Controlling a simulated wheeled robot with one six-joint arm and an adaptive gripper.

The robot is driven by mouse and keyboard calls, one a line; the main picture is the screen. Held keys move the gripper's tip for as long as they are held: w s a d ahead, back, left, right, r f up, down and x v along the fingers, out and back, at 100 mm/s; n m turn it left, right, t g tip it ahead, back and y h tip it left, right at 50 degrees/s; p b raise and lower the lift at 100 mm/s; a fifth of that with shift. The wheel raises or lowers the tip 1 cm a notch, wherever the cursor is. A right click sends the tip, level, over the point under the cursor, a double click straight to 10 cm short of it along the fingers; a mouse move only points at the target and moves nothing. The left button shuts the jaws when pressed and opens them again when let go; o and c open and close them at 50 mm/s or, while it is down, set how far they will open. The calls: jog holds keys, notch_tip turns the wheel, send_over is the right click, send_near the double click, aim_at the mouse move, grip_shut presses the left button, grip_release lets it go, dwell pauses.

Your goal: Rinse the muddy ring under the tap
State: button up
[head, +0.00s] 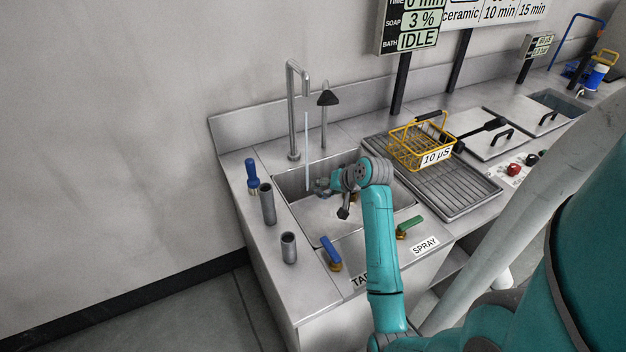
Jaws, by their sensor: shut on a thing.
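The tap (292,110) is a tall bent steel pipe at the back left of the sink (305,218). A thin pale stream of water (307,150) falls from its spout into the basin. My gripper (320,187) is low in the sink, pointing left, with its tips just right of the stream's lower end. It is shut on the ring, which is too small and too covered by the fingers to make out. Mud on it cannot be told, nor whether the water touches it. A blue lever (330,250) and a green lever (411,224) sit at the front.
A spray head (327,98) stands right of the tap. Grey cylinders (268,204) and a blue-topped bottle (252,176) line the left counter. A yellow basket (420,147) sits on the ribbed drainboard (455,190) to the right. A display (409,27) reads IDLE.

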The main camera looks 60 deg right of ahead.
jog(key=shift+r, duration=0.15)
notch_tip(320, 180, up, 10)
dwell(0.9)
dwell(0.4)
